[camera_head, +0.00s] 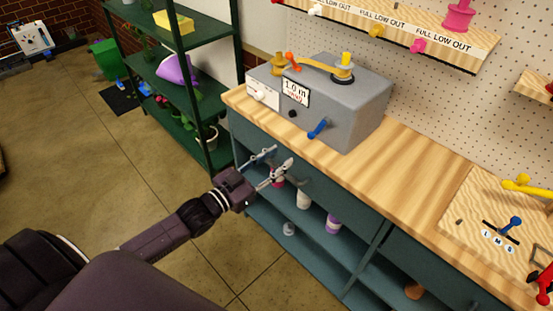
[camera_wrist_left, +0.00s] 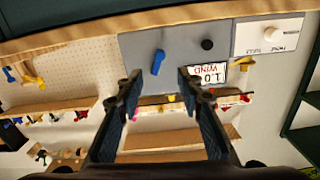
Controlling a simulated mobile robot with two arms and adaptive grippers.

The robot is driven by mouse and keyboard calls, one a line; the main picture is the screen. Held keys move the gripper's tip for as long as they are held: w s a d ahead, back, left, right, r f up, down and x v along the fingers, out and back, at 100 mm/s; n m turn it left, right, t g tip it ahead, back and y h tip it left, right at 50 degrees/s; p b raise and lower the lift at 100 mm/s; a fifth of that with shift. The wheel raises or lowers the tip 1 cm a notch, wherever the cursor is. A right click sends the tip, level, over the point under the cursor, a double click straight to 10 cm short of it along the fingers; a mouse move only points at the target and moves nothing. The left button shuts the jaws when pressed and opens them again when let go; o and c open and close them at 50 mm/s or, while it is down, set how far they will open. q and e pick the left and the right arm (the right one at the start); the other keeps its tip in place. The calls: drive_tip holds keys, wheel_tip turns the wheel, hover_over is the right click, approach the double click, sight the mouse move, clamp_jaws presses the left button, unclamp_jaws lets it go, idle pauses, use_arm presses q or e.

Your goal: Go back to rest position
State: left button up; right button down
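My left gripper (camera_head: 281,157) is open and empty in the head view. Its two fingers are spread apart and point toward the front of the wooden-topped workbench (camera_head: 375,181), near the edge below the grey machine. In the left wrist view both fingers of my left gripper (camera_wrist_left: 158,84) also stand apart with nothing between them. The lever also shows beyond the fingers in the left wrist view (camera_wrist_left: 158,62). My right gripper is in neither view.
Bottles (camera_head: 303,198) stand on the bench's open lower shelves, below and beside the gripper. A green rack (camera_head: 205,57) with plants and a purple bag (camera_head: 177,70) stands at the back left. A board (camera_head: 478,215) with small levers lies on the right. The floor (camera_head: 75,165) at left is clear.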

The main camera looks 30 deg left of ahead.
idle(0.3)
use_arm(q)
drive_tip(key=s+a+f+n+g+y, duration=0.1)
drive_tip(key=s+a+f+g+y, duration=0.15)
drive_tip(key=f, duration=0.75)
drive_tip(key=s+a+f+n+g+y, duration=0.1)
drive_tip(key=s+a+f+y, duration=0.15)
drive_tip(key=f, duration=0.85)
drive_tip(key=s+a+f+g, duration=0.1)
drive_tip(key=s+f+g, duration=0.1)
drive_tip(key=s+f, duration=0.45)
drive_tip(key=s+a+f+g, duration=0.1)
drive_tip(key=s+f+g, duration=0.15)
drive_tip(key=f, duration=0.65)
drive_tip(key=s+d+f+g, duration=0.2)
drive_tip(key=s+f, duration=0.4)
drive_tip(key=s, duration=0.5)
drive_tip(key=s+d+f+g, duration=0.3)
drive_tip(key=s+f, duration=0.3)
drive_tip(key=s, duration=0.5)
drive_tip(key=s+d+f+g+y, duration=0.1)
drive_tip(key=s+d+f+g, duration=0.2)
drive_tip(key=s+f, duration=0.3)
drive_tip(key=s, duration=0.5)
drive_tip(key=shift+s+d+f+n, duration=0.2)
drive_tip(key=shift+s+d+n, duration=0.1)
drive_tip(key=shift+s+d, duration=0.05)
